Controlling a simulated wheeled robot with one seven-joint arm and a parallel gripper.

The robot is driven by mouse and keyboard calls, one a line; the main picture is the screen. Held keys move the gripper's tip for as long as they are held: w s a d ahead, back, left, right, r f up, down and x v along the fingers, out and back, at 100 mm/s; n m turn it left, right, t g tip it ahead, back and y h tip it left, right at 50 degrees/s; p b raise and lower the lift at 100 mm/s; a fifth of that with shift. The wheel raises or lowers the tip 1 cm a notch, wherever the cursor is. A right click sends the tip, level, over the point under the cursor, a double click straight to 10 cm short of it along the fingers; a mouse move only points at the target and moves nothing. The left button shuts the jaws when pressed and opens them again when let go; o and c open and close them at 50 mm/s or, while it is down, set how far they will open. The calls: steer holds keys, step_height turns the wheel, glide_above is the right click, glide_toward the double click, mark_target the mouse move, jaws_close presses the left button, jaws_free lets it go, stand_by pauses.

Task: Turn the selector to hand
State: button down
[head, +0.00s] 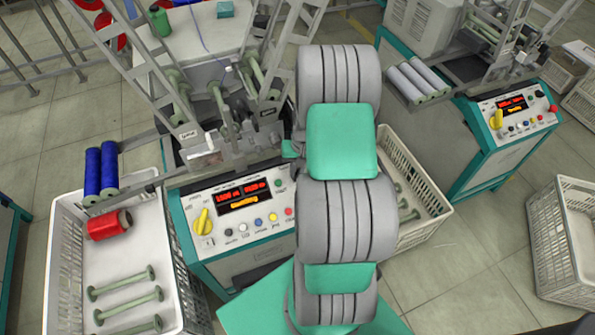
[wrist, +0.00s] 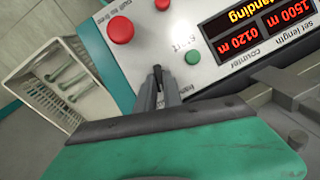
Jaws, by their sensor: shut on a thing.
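In the wrist view my gripper (wrist: 159,82) is shut at the winder's control panel (wrist: 148,42). A narrow dark piece, apparently the selector, is between the fingertips and is mostly hidden by them. Printed labels stand around it, one reading "hand", upside down beside the fingers. I cannot tell which label the selector points to. In the head view the panel (head: 215,245) shows left of my arm, which hides its right part, the selector and my gripper. A large yellow knob (head: 202,222) sits at the panel's left.
A green button (wrist: 193,57) and a large red button (wrist: 120,28) are close to my fingers. The display (wrist: 245,35) is lit. A crate with green bobbins (head: 68,250) stands left, another crate (head: 430,205) behind my arm. A second winder (head: 510,120) is at right.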

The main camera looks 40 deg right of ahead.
mark_target(291, 184)
steer(key=n, duration=0.1)
steer(key=n+h+b, duration=0.1)
steer(key=n, duration=0.1)
steer(key=n+h, duration=0.1)
steer(key=n, duration=0.1)
steer(key=shift+a+g, duration=0.25)
steer(key=shift+g, duration=0.05)
steer(key=shift+a+n+h+b, duration=0.15)
steer(key=shift+n+h, duration=0.2)
steer(key=shift+n, duration=0.55)
steer(key=shift+n+h+b, duration=0.15)
steer(key=shift+n+h, duration=0.2)
steer(key=shift+n, duration=0.55)
steer(key=c, duration=1.5)
jaws_free()
steer(key=shift+r, duration=0.1)
steer(key=v, duration=0.7)
steer(key=shift+s+a+r, duration=0.1)
steer(key=shift+r, duration=0.2)
